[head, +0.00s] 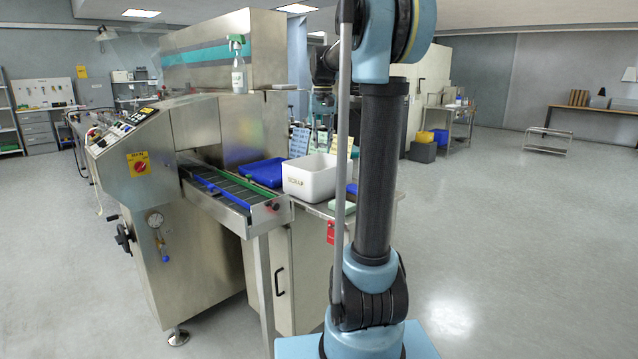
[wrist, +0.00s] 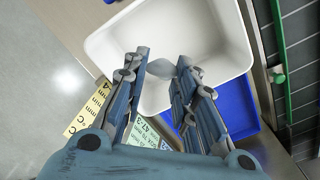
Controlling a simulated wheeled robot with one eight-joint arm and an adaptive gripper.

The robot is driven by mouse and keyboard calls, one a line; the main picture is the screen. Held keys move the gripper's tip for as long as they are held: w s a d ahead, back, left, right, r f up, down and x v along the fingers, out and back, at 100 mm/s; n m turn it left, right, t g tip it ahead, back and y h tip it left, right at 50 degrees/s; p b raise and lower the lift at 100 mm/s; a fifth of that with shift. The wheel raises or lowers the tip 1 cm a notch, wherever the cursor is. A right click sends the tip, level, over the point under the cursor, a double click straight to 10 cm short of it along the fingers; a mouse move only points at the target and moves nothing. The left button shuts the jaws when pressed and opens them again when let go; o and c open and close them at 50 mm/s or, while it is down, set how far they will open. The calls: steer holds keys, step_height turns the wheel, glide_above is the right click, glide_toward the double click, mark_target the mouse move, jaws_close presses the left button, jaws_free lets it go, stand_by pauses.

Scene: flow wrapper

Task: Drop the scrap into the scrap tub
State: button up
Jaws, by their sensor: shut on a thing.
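The scrap tub is a white open box (head: 308,182) with SCRAP on its front, standing on a steel table in the head view. In the wrist view its white inside and rim (wrist: 105,42) fill the upper middle. My gripper (wrist: 163,62) shows there with both fingertips in front of the tub's inside. Between the tips is a small pale grey piece (wrist: 160,68), which looks like the scrap, with the fingers closed on it. The height above the tub floor is hard to tell.
A blue tray (head: 262,172) sits beside the tub, also seen in the wrist view (wrist: 232,108). Printed cards (wrist: 88,110) stand by the tub. The wrapper's conveyor (head: 225,187) with its green rail runs alongside. Open floor (head: 510,240) lies at right.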

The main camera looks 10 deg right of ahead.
steer(key=shift+d+f, duration=0.15)
steer(key=shift+f, duration=2.3)
steer(key=o, duration=0.7)
step_height(320, 180, up, 12)
steer(key=shift+f, duration=0.1)
